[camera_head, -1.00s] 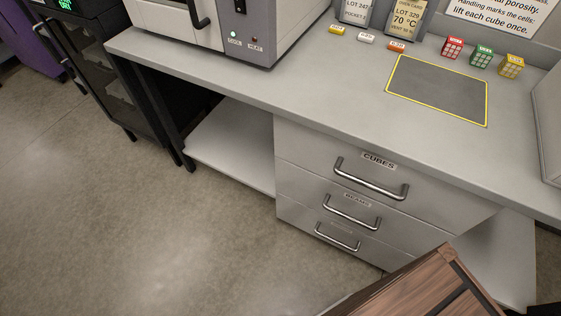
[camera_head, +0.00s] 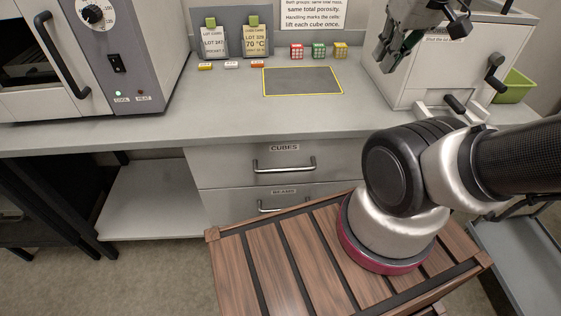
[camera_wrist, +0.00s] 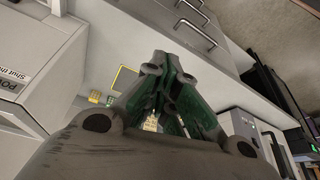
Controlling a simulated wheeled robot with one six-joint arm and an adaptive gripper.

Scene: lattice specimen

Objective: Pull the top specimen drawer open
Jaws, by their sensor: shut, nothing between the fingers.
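The top drawer (camera_head: 225,170), labelled CUBES, is closed under the grey worktop, its face flush with the cabinet front. Its silver bar handle (camera_head: 284,169) is in plain view. In the wrist view the handle (camera_wrist: 198,33) shows near the top, beyond my fingers. My gripper (camera_head: 388,60) is at the upper right of the head view, above the worktop and well away from the handle. In the wrist view my gripper (camera_wrist: 168,95) is shut and empty, its green-sided fingers drawn together.
A second drawer (camera_head: 325,191) sits below, partly hidden by my wooden-slatted top. An oven (camera_head: 140,60) stands left on the worktop and a white box-shaped machine (camera_head: 415,85) right. Small cubes (camera_head: 318,50) stand behind a yellow-edged mat (camera_head: 300,81).

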